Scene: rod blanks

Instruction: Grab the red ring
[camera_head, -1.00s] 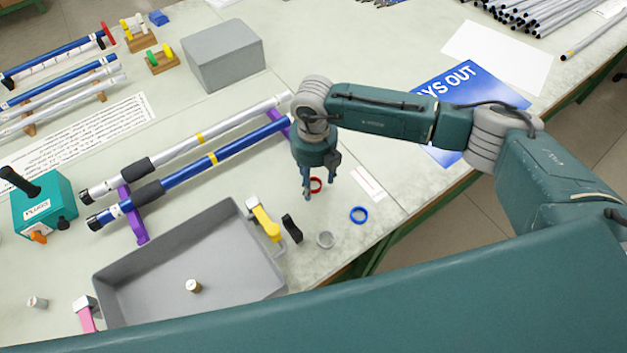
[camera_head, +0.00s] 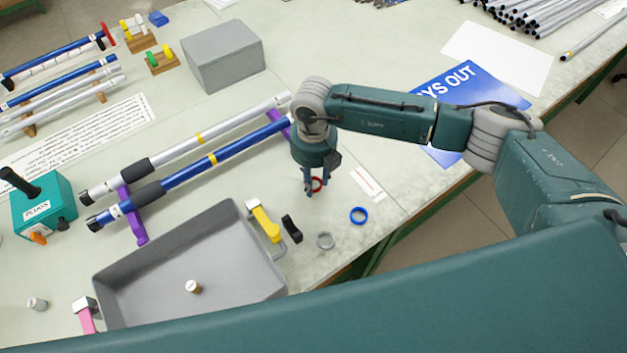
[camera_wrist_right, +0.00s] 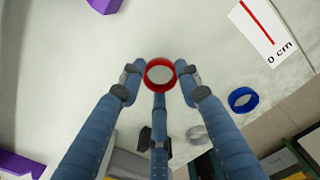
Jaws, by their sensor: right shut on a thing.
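The red ring (camera_head: 317,184) is at the fingertips of my right gripper (camera_head: 314,188), low over the bench top. In the right wrist view the red ring (camera_wrist_right: 160,74) sits between the fingertips of my right gripper (camera_wrist_right: 160,78), which are closed in on it from both sides, with the third finger below it. In the head view the fingers hide part of the ring. I cannot tell whether the ring still touches the bench. My left gripper is in neither view.
A blue ring (camera_head: 358,215) and a grey ring (camera_head: 325,240) lie nearby, toward the bench's front edge. A black clip-like piece (camera_head: 291,229) and a yellow-handled tool (camera_head: 264,222) are beside the grey tray (camera_head: 110,275). Blue and silver rods lie on purple supports (camera_head: 134,222) to the left.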

